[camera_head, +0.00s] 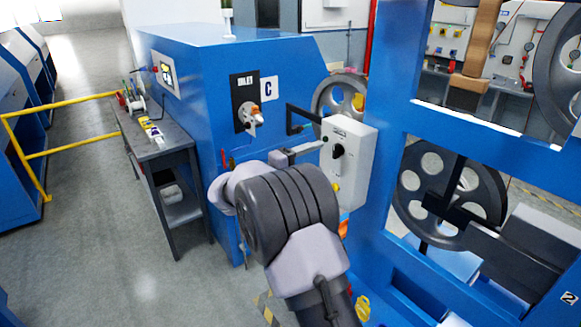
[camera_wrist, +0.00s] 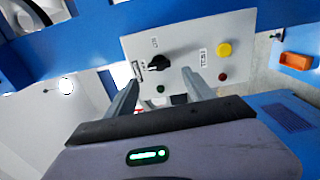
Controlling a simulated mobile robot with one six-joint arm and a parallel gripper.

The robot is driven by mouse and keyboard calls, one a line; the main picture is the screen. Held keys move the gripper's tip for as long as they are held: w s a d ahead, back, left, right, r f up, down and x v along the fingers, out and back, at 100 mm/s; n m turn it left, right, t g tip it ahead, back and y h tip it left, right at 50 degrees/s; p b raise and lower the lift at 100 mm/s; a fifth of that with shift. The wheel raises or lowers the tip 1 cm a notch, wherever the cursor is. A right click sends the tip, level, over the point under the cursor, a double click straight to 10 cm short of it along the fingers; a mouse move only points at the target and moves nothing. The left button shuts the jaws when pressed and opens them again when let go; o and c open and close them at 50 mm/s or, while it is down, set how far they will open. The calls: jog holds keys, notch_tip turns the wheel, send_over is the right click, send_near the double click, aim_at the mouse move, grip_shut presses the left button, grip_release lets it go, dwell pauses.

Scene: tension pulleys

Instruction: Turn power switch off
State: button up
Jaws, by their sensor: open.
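The power switch is probably the black rotary knob (camera_head: 338,150) on the face of a light grey control box (camera_head: 355,168). In the wrist view the knob (camera_wrist: 155,63) sits at the upper left of the box face (camera_wrist: 195,42). My gripper (camera_head: 312,150) is in front of the box, partly hidden by my wrist in the head view. In the wrist view my gripper (camera_wrist: 161,76) is open and empty, one finger on each side below the knob. The knob appears just beyond the fingertips; I cannot tell whether they touch the box.
The box also carries a yellow button (camera_wrist: 225,49), a red one (camera_wrist: 222,76) and a green one (camera_wrist: 160,89). A blue machine cabinet (camera_head: 200,110) stands behind my arm. A blue frame (camera_head: 390,130) is right of the box. A grey bench (camera_head: 165,145) stands left; the floor there is clear.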

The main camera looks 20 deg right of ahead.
jog(key=p+v, duration=0.1)
jog(key=v, duration=1)
jog(key=shift+a, duration=0.4)
jog(key=shift+s, duration=0.1)
jog(key=s+d+f+m+g+y+b, duration=0.2)
jog(key=s+d+g+y, duration=0.15)
jog(key=s, duration=0.55)
jog(key=s+d+f+m+g+y+b, duration=0.15)
jog(key=s+d+y, duration=0.25)
jog(key=s, duration=0.6)
jog(key=s+a+f+m+t+y+b, duration=0.2)
jog(key=s+a+y, duration=0.3)
jog(key=s, duration=0.3)
jog(key=s+a+f+m+t+y+b, duration=0.2)
jog(key=s+a+f+m+y+b, duration=0.1)
jog(key=s+a+y, duration=0.3)
jog(key=shift+s+a+f+t, duration=0.3)
jog(key=shift+s+a+f, duration=0.1)
jog(key=shift+s+a, duration=0.8)
